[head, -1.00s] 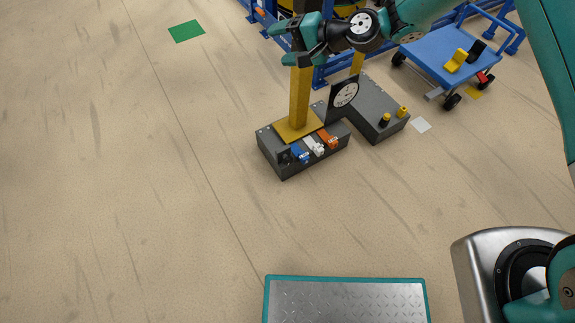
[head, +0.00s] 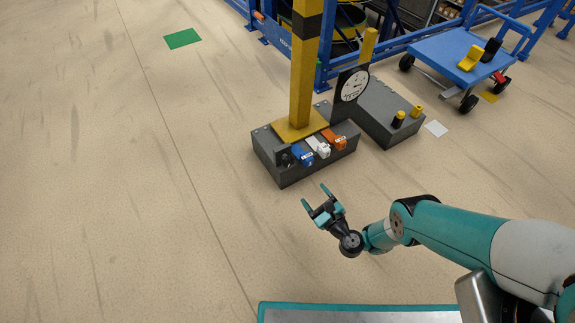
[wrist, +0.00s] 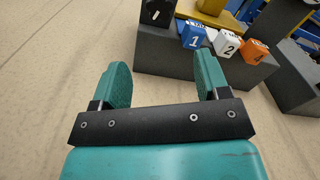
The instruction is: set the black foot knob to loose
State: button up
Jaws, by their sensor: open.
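The black foot knob (head: 285,158) is at the left end of the dark grey foot box (head: 284,176), left of the blue tag. In the wrist view the knob (wrist: 157,13) shows at the top edge, partly cut off, with a short white mark on its dark face. Which setting the mark stands at cannot be read. My gripper (head: 315,195) is open and empty, in front of the box and apart from the knob. In the wrist view my gripper (wrist: 161,75) has its two teal fingers spread, with the knob beyond and between them.
Blue (head: 303,154), white (head: 318,147) and orange (head: 334,140) numbered tags sit right of the knob. A yellow post (head: 303,80) rises from the box. A dial (head: 354,86) and second grey box (head: 388,120) stand behind. A blue cart (head: 455,55) is at back right.

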jog(key=b, duration=1.3)
send_near(290, 163)
jog(key=x, duration=0.2)
jog(key=f+x, duration=0.1)
jog(key=x, duration=0.1)
jog(key=shift+w+a, duration=0.15)
jog(key=shift+w, duration=0.05)
jog(key=b+x, duration=0.2)
jog(key=b, duration=0.3)
jog(key=shift+w+a, duration=0.15)
jog(key=shift+w, duration=0.05)
jog(key=w+b, duration=0.1)
jog(key=b, duration=0.4)
jog(key=shift+a, duration=0.4)
jog(key=shift+w+a+r, duration=0.2)
jog(key=shift+a+r, duration=0.05)
jog(key=shift+r, duration=0.05)
jog(key=shift+b+x, duration=0.45)
jog(key=shift+x, duration=0.75)
jog(key=shift+d, duration=0.1)
jog(key=shift+r, duration=0.1)
jog(key=c, duration=0.9)
